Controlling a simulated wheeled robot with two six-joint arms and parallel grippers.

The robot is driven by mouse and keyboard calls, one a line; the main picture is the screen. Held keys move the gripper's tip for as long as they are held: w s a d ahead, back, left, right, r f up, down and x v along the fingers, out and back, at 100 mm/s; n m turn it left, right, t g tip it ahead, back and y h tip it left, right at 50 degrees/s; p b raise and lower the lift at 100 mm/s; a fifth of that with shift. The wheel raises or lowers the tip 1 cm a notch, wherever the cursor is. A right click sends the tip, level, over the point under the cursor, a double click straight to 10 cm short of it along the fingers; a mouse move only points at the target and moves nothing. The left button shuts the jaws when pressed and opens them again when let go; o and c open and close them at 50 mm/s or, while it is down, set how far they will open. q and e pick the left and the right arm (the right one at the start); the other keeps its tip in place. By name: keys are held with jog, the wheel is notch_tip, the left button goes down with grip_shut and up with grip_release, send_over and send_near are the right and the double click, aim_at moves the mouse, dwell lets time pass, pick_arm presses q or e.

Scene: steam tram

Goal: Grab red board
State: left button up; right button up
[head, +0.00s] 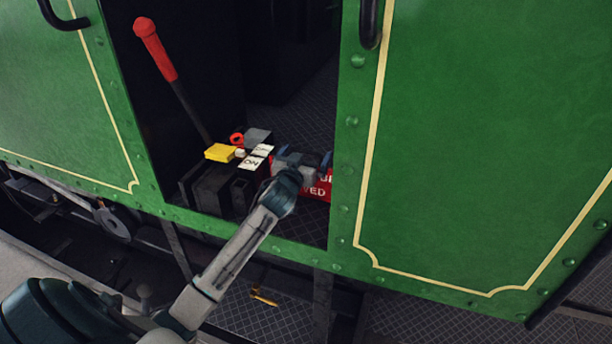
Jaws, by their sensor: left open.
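The red board (318,188) with white lettering sits low in the tram's doorway, at its right side. My left gripper (305,162) is in the doorway right at the board, and its wrist and fingers hide the board's left part. The gripper is open. I cannot tell whether the fingers are around the board or in front of it. My right gripper is not in view.
Left of the gripper are a dark box, a yellow block (220,152), white labelled cards (256,160) and a red-handled lever (155,48). Green side panels (480,130) frame the doorway. A step (270,308) lies below.

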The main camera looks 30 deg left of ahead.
pick_arm(q)
jog(key=shift+x, duration=0.95)
jog(key=c, duration=1.1)
jog(key=shift+c, duration=1.1)
jog(key=shift+r, duration=0.15)
